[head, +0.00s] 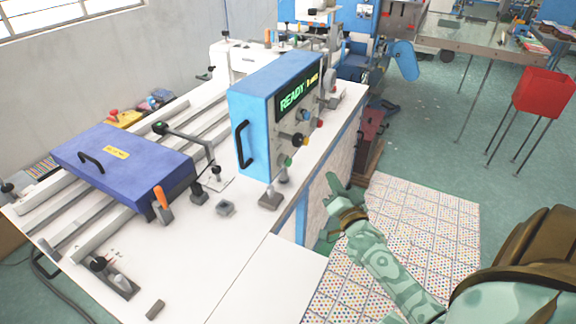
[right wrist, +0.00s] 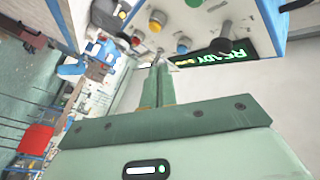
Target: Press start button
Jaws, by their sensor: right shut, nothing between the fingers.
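The blue control box (head: 262,110) stands on the white machine table, with a lit screen (head: 297,92) reading READY in green. Its right face carries a green button (head: 288,161), an orange one (head: 304,141), a red one (head: 319,123) and dark knobs. I cannot read which is the start button. My left gripper is out of view.
A purple-blue case (head: 125,165) lies on the rails at the left of the white table (head: 190,270). An orange-handled tool (head: 161,203) stands beside it. A red bin (head: 543,92) stands at the far right.

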